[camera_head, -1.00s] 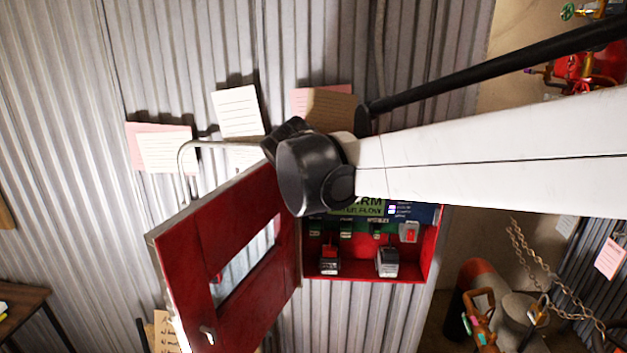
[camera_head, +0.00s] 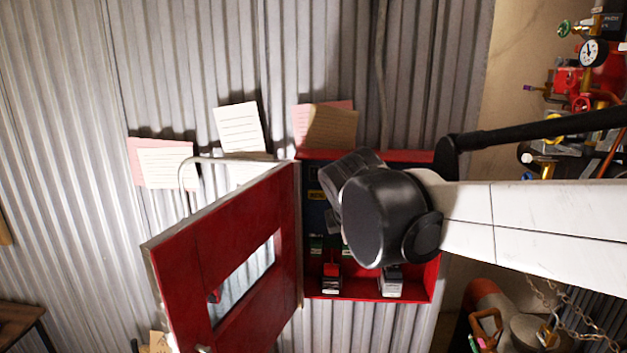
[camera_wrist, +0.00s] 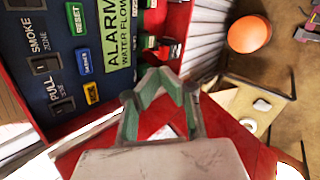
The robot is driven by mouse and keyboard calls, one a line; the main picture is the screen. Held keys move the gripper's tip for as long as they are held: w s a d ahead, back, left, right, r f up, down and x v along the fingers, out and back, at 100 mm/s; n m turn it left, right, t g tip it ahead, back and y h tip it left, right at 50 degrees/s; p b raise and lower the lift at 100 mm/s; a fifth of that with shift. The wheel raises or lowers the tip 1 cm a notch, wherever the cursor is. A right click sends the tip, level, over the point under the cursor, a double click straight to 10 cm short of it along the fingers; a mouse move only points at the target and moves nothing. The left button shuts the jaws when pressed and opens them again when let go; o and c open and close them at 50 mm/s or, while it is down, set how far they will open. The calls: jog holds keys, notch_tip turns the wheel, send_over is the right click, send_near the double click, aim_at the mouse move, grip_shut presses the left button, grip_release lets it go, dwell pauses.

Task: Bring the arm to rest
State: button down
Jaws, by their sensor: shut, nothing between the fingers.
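My arm (camera_head: 540,225) reaches in from the right in the head view, its black wrist joint (camera_head: 385,220) in front of the open red alarm cabinet (camera_head: 365,296). That joint hides my gripper's fingers there. In the wrist view my gripper (camera_wrist: 163,82) has greenish fingers, shut with nothing held. The fingers appear in front of the cabinet; I cannot tell the gap.
The cabinet's red door (camera_head: 190,265) hangs open at the left. Paper notes (camera_head: 238,128) are on the corrugated wall. Valves and a gauge (camera_head: 593,52) stand at the upper right. A chain (camera_head: 560,305) and a red-topped cylinder (camera_head: 490,295) are at the lower right.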

jog(key=s+d+f+m+b, duration=0.2)
jog(key=s+d+f+m, duration=0.2)
jog(key=s+f+m, duration=0.1)
jog(key=s+d+f+m+y+b, duration=0.1)
jog(key=s+d+f+m, duration=0.3)
jog(key=s+m, duration=0.4)
jog(key=s+d+f+m+b, duration=0.3)
jog(key=s+f+m, duration=0.3)
jog(key=s, duration=0.3)
jog(key=shift+d+f+m+g, duration=0.25)
jog(key=shift+d+m+g, duration=0.15)
jog(key=shift+d, duration=0.05)
jog(key=shift+s, duration=0.1)
